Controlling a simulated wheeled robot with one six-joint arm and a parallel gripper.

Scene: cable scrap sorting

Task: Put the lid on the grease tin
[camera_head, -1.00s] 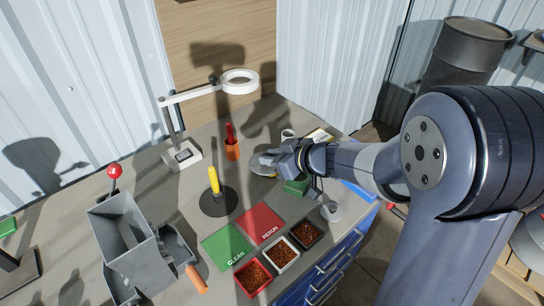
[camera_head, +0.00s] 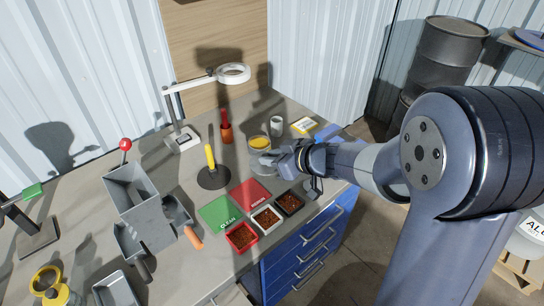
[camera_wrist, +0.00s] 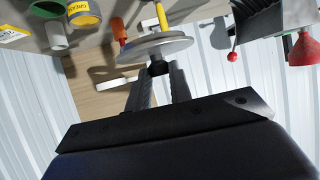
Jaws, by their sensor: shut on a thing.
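The lid (camera_wrist: 155,47), a flat silver disc with a dark knob, is held by my gripper (camera_wrist: 158,75) at the knob. In the head view my gripper (camera_head: 281,160) is over the bench, with the grey lid (camera_head: 265,168) at its tip. The grease tin (camera_head: 259,142), a short tin with yellow on it, stands just behind the lid, apart from it. It also shows in the wrist view (camera_wrist: 84,14) at the upper left, with a yellow label. Its lower part is partly hidden in the head view.
A white cup (camera_head: 276,125) and a yellow-edged card (camera_head: 304,125) lie behind the tin. An orange holder with a red-handled tool (camera_head: 226,130), a magnifier lamp (camera_head: 183,137) and a yellow-handled tool (camera_head: 211,158) stand to the left. Green and red mats (camera_head: 250,194) and trays (camera_head: 267,218) lie in front.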

